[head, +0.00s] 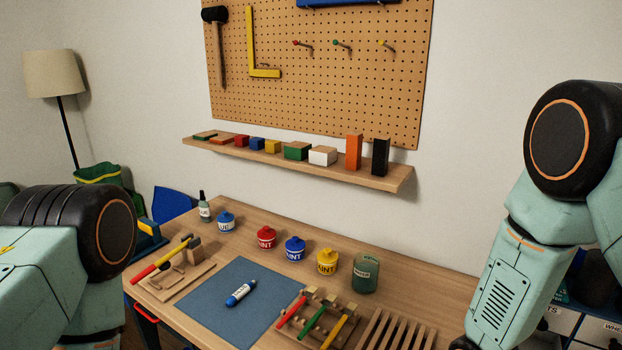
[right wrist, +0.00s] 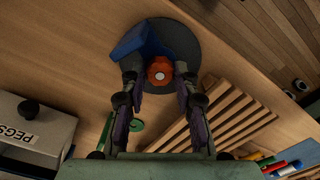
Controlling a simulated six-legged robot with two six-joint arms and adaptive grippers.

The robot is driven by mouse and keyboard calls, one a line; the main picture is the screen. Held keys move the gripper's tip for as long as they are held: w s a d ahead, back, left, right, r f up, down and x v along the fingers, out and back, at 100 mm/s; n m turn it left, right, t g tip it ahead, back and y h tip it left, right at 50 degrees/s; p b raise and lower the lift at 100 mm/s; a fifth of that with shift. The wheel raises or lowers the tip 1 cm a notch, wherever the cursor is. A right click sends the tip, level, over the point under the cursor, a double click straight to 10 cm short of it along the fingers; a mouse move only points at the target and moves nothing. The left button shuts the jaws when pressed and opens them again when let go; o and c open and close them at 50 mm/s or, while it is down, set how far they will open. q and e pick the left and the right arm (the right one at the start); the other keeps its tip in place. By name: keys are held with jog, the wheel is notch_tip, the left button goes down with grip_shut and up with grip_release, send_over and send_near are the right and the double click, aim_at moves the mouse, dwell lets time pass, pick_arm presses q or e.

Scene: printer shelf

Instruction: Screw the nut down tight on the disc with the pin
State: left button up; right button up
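In the right wrist view a dark round disc (right wrist: 187,42) lies on the wooden table top. An orange lobed nut (right wrist: 160,76) with a pale pin tip (right wrist: 159,75) at its centre sits over the disc's near part. A blue piece (right wrist: 138,42) lies across the disc's left side. My right gripper (right wrist: 157,79) is open, its two fingertips on either side of the nut with small gaps visible. I cannot tell how far down the nut sits. The disc and nut do not show in the head view. My left gripper is not in view.
A slatted wooden rack (right wrist: 222,125) lies right of the right gripper, and a green piece (right wrist: 137,126) lies partly behind a finger. A PEGS box (right wrist: 38,125) stands at left. In the head view a blue mat (head: 213,297) holds a marker (head: 240,293); paint pots (head: 295,249) stand behind.

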jog(key=shift+f+m+b, duration=0.15)
jog(key=shift+m+b, duration=0.45)
jog(key=shift+m, duration=0.2)
jog(key=shift+c, duration=0.3)
jog(key=shift+m+b, duration=1.5)
jog(key=shift+m, duration=0.4)
jog(key=m+b, duration=0.2)
jog(key=m, duration=0.1)
jog(key=m+b, duration=0.2)
jog(key=m, duration=0.3)
jog(key=m+b, duration=0.1)
jog(key=m, duration=0.3)
jog(key=o, duration=0.5)
jog(key=shift+o, duration=0.2)
